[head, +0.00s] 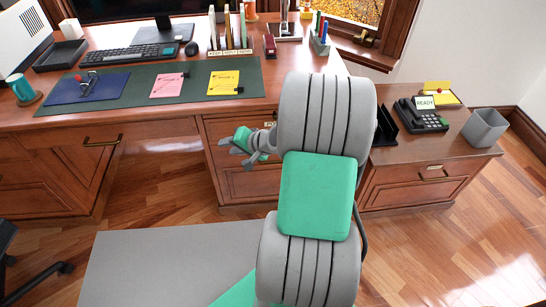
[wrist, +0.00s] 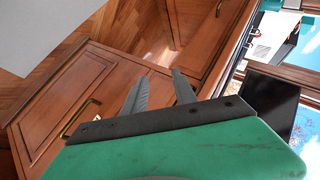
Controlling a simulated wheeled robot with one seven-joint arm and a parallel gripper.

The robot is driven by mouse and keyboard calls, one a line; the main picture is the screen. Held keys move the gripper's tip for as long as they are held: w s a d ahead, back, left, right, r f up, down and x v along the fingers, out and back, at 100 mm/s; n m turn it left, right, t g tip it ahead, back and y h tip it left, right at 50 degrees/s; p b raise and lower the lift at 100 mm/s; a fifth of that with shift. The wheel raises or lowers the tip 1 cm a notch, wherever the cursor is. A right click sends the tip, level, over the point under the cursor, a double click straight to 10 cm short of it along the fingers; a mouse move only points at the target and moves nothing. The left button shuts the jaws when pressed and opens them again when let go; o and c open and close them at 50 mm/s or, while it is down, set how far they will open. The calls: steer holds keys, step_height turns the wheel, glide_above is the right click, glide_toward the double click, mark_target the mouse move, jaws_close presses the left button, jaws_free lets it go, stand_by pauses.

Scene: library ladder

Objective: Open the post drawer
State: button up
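The post drawer (head: 214,127) is the upper front of the wooden drawer stack in the middle of the desk, in the head view. A small label (head: 269,124), partly covered and beginning "PO", shows on it. My gripper (head: 229,146) is in front of this stack, and with my arm hides much of the drawer and its handle. In the wrist view my gripper (wrist: 158,83) has its two fingers apart with nothing between them. A brass handle (wrist: 80,118) on a wooden front shows left of the fingers; I cannot tell which drawer it is on. Contact is not visible.
The desktop (head: 150,55) above carries a keyboard (head: 126,58), notes and folders. Another drawer with a brass handle (head: 101,142) is at left. A low cabinet (head: 430,180) with a phone (head: 420,115) and bin (head: 485,128) stands at right.

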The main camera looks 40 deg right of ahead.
steer(key=s+d+f+m+t+h+b, duration=0.25)
steer(key=d+f+m, duration=0.2)
steer(key=d, duration=0.45)
steer(key=s+d+f+m+t+h+b, duration=0.2)
steer(key=s+d+f+m+t+h, duration=0.15)
steer(key=d+m, duration=0.4)
steer(key=shift+n+g, duration=0.3)
steer(key=shift+n, duration=0.3)
steer(key=x, duration=0.2)
steer(key=d+b+x, duration=0.1)
steer(key=x, duration=0.4)
steer(key=shift+w+d+f, duration=0.1)
steer(key=shift+d+f, duration=0.2)
jaws_close()
steer(key=shift+r, duration=0.15)
